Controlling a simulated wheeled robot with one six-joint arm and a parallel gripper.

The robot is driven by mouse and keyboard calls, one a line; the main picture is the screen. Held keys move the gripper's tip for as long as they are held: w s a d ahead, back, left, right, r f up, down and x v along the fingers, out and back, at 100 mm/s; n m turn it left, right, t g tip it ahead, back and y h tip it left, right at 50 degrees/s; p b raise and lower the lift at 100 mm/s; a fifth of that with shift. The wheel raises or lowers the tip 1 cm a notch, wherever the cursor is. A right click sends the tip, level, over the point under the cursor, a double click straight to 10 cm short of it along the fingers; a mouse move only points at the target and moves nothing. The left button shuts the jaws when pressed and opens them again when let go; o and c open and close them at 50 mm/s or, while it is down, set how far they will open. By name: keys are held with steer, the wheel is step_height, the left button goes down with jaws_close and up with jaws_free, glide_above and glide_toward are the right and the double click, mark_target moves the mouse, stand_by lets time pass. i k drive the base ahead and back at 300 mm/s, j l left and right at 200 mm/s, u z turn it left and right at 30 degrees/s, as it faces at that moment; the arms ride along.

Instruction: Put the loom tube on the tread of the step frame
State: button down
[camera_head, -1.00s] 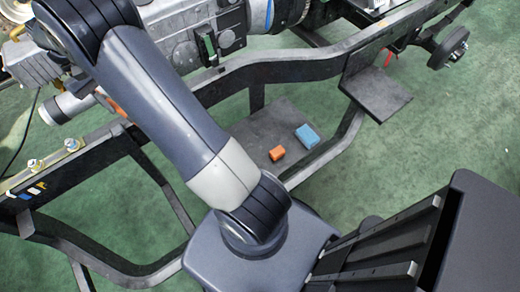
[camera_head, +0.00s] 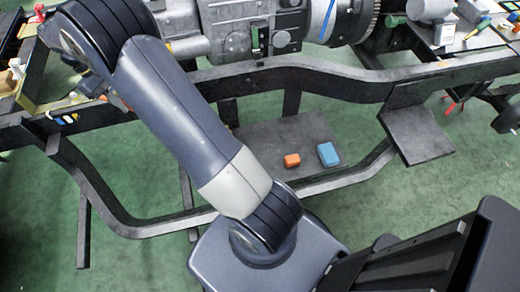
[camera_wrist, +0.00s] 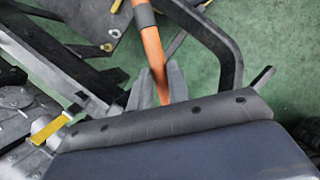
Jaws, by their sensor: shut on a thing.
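The orange loom tube (camera_wrist: 151,45), with a grey band around its upper part, is in the wrist view. My gripper (camera_wrist: 158,78) is shut on it, with one finger on each side. The tube's upper end runs out of the picture. In the head view my arm hides the gripper. A low, dark flat plate (camera_head: 255,140) joined to curved black tubes looks like the tread of the step frame; it lies right of my arm. The tube is not clearly seen over it.
An orange block (camera_head: 292,160) and a blue block (camera_head: 328,154) lie on the low plate. Another dark plate (camera_head: 418,134) juts from the black chassis rail (camera_head: 335,84) at the right. A grey engine block (camera_head: 235,32) stands behind. Green floor is open at the lower left.

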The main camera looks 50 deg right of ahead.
mark_target(285, 132)
steer(key=k+z, duration=0.15)
steer(key=z, duration=0.3)
steer(key=k+l+z, duration=0.1)
steer(key=z, duration=0.3)
